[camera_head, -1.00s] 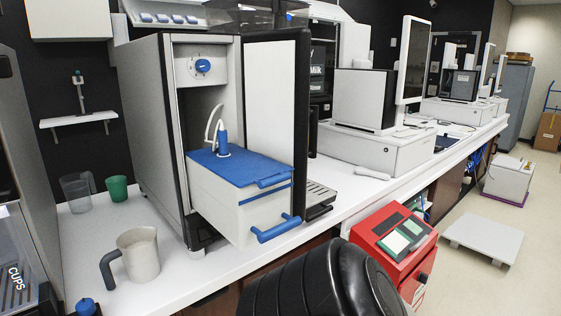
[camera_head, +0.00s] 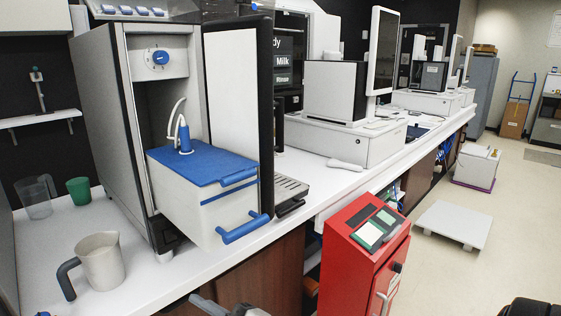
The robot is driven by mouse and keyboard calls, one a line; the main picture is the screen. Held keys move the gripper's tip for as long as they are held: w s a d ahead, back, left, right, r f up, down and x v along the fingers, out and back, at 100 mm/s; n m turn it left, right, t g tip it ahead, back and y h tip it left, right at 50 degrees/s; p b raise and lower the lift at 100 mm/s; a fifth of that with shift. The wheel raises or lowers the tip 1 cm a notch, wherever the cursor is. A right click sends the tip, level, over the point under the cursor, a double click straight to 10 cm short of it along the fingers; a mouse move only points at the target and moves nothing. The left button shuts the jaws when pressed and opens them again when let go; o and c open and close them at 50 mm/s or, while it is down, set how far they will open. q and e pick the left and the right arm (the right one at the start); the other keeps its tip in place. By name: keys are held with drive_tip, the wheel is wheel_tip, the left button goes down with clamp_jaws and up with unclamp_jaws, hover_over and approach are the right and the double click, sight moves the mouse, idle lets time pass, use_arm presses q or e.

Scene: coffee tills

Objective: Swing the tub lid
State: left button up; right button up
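The tub (camera_head: 215,213) is a white, box-shaped container that sticks out of the front of a grey cabinet (camera_head: 128,75). Its blue lid (camera_head: 205,162) lies flat and shut on top, with a blue grip at the front edge. A blue nozzle (camera_head: 184,136) with a white tube stands on the lid. A blue bar handle (camera_head: 243,230) is on the tub's lower front. Nothing is touching the lid.
The cabinet's door (camera_head: 240,100) stands open right of the tub. A grey jug (camera_head: 102,262) and a green cup (camera_head: 78,190) stand on the white counter (camera_head: 150,287). A red box (camera_head: 365,255) stands in front of the counter.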

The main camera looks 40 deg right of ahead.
drive_tip(key=s+a+r+n+g+y, duration=0.1)
drive_tip(key=a+r+n+g+y, duration=0.1)
drive_tip(key=r+n+y, duration=0.65)
drive_tip(key=a+r+n+g+y, duration=0.25)
drive_tip(key=r+n, duration=0.35)
drive_tip(key=n, duration=0.5)
drive_tip(key=n+g+h+b, duration=0.2)
drive_tip(key=n+h, duration=1.5)
drive_tip(key=n, duration=0.5)
approach(241, 175)
drive_tip(key=w, duration=0.1)
drive_tip(key=shift+g, duration=0.25)
drive_tip(key=x, duration=0.9)
drive_tip(key=shift+s+a, duration=0.1)
drive_tip(key=shift+s+r, duration=0.1)
drive_tip(key=shift+s, duration=0.05)
clamp_jaws()
